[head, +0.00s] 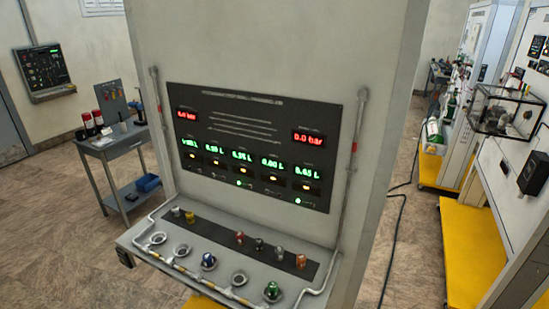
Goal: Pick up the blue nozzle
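A small blue nozzle (208,261) stands in the middle one of a row of ring-shaped ports along the front of the grey shelf (136,238) below a trainer panel. A green nozzle (272,290) sits in the rightmost port. The other ports, such as the leftmost ring (158,238), look empty. Behind them, a dark strip (215,229) on the shelf holds several small nozzles, among them a yellow one (190,216) and a copper one (300,261). Neither of my grippers is in view.
The black panel (262,150) with red and green readouts rises behind the shelf. Pipes flank it, such as the right pipe (353,150). A grey side table (118,143) with red-topped bottles stands left. Yellow-based units (468,250) stand right. A black cable (396,225) lies on the floor.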

